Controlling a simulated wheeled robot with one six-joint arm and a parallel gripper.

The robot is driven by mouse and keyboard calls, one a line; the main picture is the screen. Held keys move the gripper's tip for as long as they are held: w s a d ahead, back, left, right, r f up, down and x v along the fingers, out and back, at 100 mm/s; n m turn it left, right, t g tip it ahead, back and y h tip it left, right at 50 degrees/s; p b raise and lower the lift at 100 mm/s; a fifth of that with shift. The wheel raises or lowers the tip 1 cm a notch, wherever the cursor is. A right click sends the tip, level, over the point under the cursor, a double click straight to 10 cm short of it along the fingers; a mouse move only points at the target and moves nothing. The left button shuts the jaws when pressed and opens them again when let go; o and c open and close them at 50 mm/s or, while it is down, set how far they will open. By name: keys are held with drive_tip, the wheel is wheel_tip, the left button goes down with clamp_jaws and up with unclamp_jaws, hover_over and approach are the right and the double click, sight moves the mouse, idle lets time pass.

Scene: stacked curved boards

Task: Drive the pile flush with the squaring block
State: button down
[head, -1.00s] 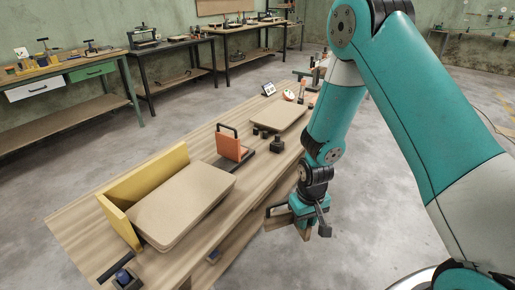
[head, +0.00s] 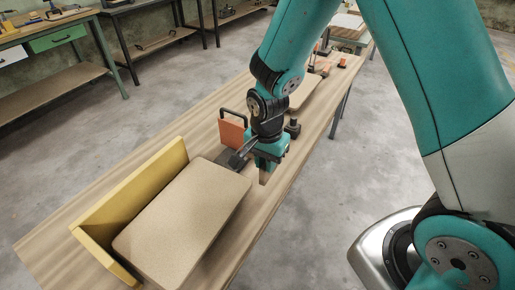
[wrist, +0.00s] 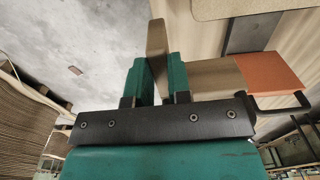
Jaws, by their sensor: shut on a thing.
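The pile of boards (head: 185,225) lies flat on the bench in the head view, its long left side along a yellow fence (head: 130,205). I cannot see whether its hidden edges are even. My gripper (head: 266,163) is past the pile's far right end, low over the bench. It is shut on a brown wooden block, taken to be the squaring block (head: 264,177). In the wrist view the block (wrist: 155,40) shows between the teal fingers of my gripper (wrist: 160,80). A pale board edge (wrist: 235,9) of the pile shows at the top there. The block looks apart from the pile.
An orange plate with a black handle (head: 232,133) stands just behind my gripper, close to it; it also shows in the wrist view (wrist: 270,72). Small dark parts (head: 293,127) and another board (head: 303,93) lie farther along the bench. The bench's right edge is near.

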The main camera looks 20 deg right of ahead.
sight(245, 187)
drive_tip(key=shift+w+a+r, duration=0.1)
drive_tip(key=shift+w+a, duration=0.05)
wheel_tip(245, 187, down, 7)
drive_tip(key=b, duration=0.5)
drive_tip(key=shift+a+f, duration=0.2)
drive_tip(key=shift+f, duration=0.25)
drive_tip(key=shift+a+f+b, duration=0.6)
drive_tip(key=shift+a+f, duration=0.1)
drive_tip(key=shift+f, duration=0.2)
drive_tip(key=shift+w+a, duration=0.65)
drive_tip(key=shift+w, duration=0.25)
drive_tip(key=shift+w+a, duration=0.6)
drive_tip(key=shift+w, duration=0.3)
